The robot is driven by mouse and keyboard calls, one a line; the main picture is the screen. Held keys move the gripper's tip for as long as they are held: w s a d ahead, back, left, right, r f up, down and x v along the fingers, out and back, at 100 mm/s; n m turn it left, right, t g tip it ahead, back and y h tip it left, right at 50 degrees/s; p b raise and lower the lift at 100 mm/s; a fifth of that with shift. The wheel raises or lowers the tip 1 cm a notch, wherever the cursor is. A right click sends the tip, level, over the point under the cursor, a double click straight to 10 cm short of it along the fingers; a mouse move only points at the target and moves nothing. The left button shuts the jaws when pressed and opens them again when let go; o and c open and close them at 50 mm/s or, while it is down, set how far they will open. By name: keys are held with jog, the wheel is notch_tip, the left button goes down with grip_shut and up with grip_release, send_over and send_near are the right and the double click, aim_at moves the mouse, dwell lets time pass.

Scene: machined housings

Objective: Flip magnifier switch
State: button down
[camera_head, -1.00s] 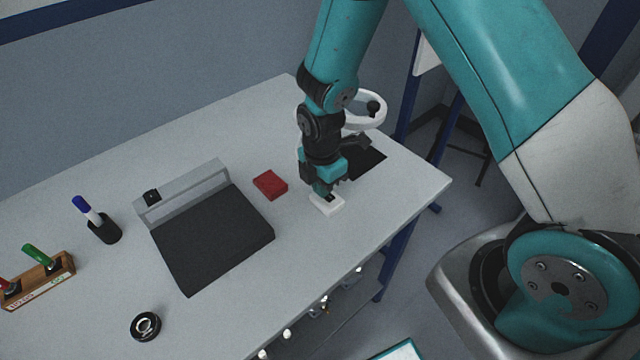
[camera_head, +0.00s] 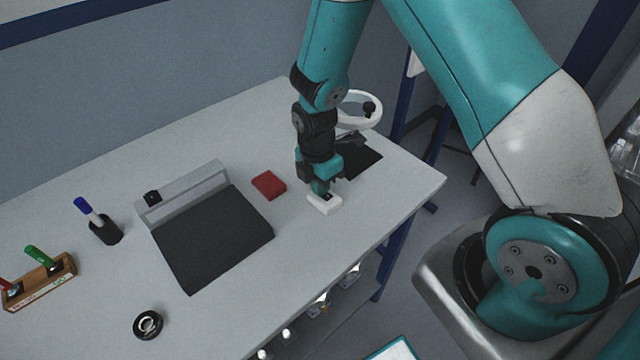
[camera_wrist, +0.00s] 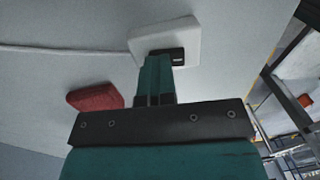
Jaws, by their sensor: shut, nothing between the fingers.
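The magnifier (camera_head: 361,108), a white ring with a dark knob, stands at the table's far right, partly behind my arm. A small white switch box (camera_head: 325,204) lies on the table, and in the wrist view the white box (camera_wrist: 184,41) shows a black rocker (camera_wrist: 167,56) on its face. A white cord (camera_wrist: 70,50) runs from it to the left. My gripper (camera_head: 322,193) points down at the box, shut and empty. In the wrist view its fingertips (camera_wrist: 157,62) overlap the rocker's left part; I cannot tell whether they touch.
A red block (camera_head: 268,185) lies left of the switch box. A black mat with a grey case (camera_head: 212,238), a pen holder (camera_head: 106,231), a wooden marker rack (camera_head: 40,282) and a black ring (camera_head: 147,324) are further left. The table's front edge is close to the box.

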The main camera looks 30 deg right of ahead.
jog(key=shift+s+d+f, duration=0.1)
jog(key=shift+s+f, duration=0.45)
jog(key=shift+s, duration=0.35)
jog(key=shift+r+p, duration=0.25)
jog(key=shift+p, duration=0.05)
jog(key=w+r, duration=0.1)
jog(key=r, duration=0.1)
jog(key=r+p, duration=0.1)
jog(key=r, duration=0.1)
jog(key=w+r+p, duration=0.1)
jog(key=r, duration=0.1)
jog(key=shift+w+a, duration=0.2)
jog(key=shift+w, duration=0.1)
notch_tip(320, 180, up, 9)
jog(key=w, duration=0.1)
jog(key=shift+a+f+b, duration=0.15)
jog(key=shift+f+b, duration=0.05)
jog(key=shift+b, duration=0.15)
